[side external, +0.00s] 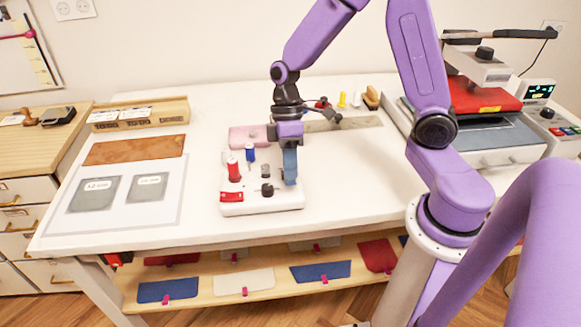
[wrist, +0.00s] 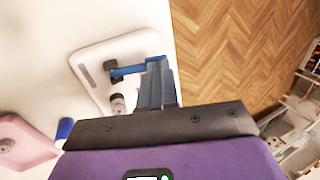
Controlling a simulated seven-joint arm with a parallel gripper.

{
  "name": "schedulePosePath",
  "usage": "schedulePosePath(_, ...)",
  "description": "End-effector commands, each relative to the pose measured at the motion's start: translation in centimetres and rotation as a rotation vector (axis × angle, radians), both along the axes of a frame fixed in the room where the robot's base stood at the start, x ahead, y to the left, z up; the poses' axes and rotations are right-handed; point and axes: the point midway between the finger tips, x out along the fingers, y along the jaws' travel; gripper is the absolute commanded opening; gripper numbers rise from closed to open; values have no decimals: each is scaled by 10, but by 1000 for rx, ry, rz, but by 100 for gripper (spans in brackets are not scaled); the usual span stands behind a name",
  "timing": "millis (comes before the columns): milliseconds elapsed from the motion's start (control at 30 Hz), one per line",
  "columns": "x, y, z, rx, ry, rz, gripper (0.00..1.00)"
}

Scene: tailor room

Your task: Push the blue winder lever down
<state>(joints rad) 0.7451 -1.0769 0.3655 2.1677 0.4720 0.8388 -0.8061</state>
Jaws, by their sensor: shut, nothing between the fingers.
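The white winder (side external: 240,208) sits near the front of the table, with a red spool, a blue spool and a red part on it. In the wrist view, the blue winder lever (wrist: 128,70) runs sideways from a black block on the white base (wrist: 95,53) to my fingertips. My gripper (side external: 290,182) is shut and empty, pointing down at the right part of the winder. In the wrist view, the fingertips (wrist: 158,68) overlap the lever's outer end; whether they touch it I cannot tell. In the side view my fingers hide most of the lever.
A pink block (side external: 245,136) lies behind the winder. A heat press (side external: 485,100) stands at the right. The table is clear right of the winder.

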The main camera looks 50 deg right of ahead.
Motion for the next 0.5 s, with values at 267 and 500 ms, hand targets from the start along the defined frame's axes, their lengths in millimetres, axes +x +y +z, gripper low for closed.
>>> schedulePosePath(267,-2,1,-4,0,1,-1,0)
schedulePosePath(500,-2,2,-5,-12,-10,3,0)
